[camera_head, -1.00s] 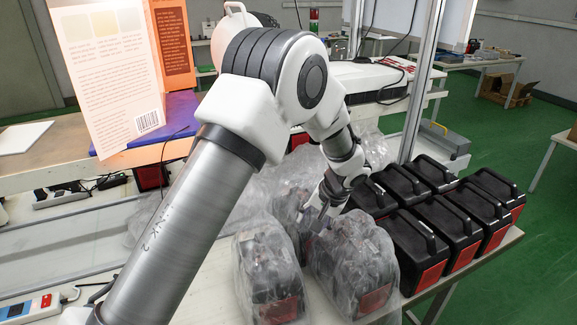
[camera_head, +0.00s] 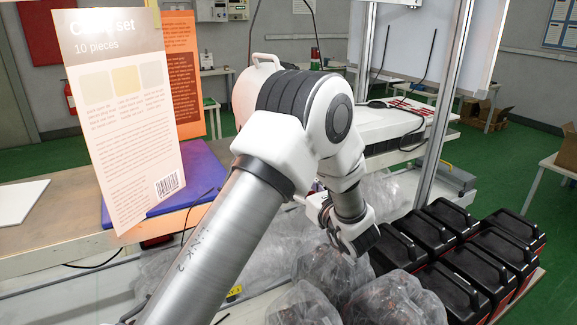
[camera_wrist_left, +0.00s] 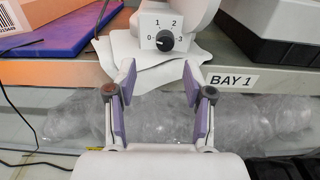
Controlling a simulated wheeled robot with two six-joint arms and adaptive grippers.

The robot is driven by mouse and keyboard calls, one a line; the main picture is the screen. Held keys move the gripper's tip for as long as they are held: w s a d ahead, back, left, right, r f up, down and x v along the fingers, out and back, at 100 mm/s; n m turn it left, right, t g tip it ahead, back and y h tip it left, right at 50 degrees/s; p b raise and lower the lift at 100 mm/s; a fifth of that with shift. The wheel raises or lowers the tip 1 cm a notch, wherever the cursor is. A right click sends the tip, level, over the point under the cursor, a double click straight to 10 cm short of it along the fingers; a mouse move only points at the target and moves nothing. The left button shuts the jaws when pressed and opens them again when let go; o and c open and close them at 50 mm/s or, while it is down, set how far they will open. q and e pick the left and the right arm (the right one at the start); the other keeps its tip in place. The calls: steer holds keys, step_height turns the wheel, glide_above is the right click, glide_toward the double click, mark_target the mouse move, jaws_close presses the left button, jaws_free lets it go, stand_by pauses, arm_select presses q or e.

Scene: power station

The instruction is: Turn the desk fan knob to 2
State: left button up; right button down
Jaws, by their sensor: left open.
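The black round knob (camera_wrist_left: 165,40) is on a white plate marked 0, 1, 2, 3 on the white fan base (camera_wrist_left: 120,48) in the left wrist view. Its pale pointer mark seems to face left, near 0, but is too small to be sure. My left gripper (camera_wrist_left: 158,76) is open with purple-padded fingers, empty, just short of the knob and not touching it. In the head view my left arm hides the knob and most of the fan; a pale pink rounded body (camera_head: 245,92) with a handle shows behind the elbow. My right gripper is out of view.
A card box (camera_head: 120,130) and blue mat (camera_head: 205,172) are left of the arm. Plastic-wrapped items (camera_head: 330,270) and several black cases (camera_head: 440,285) lie below and right. A "BAY 1" label (camera_wrist_left: 232,80) is on the shelf edge right of my gripper.

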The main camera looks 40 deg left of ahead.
arm_select(q)
steer(key=p+x, duration=0.3)
steer(key=x, duration=0.3)
steer(key=shift+w+a, duration=0.15)
steer(key=shift+w, duration=0.2)
steer(key=shift+w+r, duration=0.1)
steer(key=c, duration=0.5)
jaws_close()
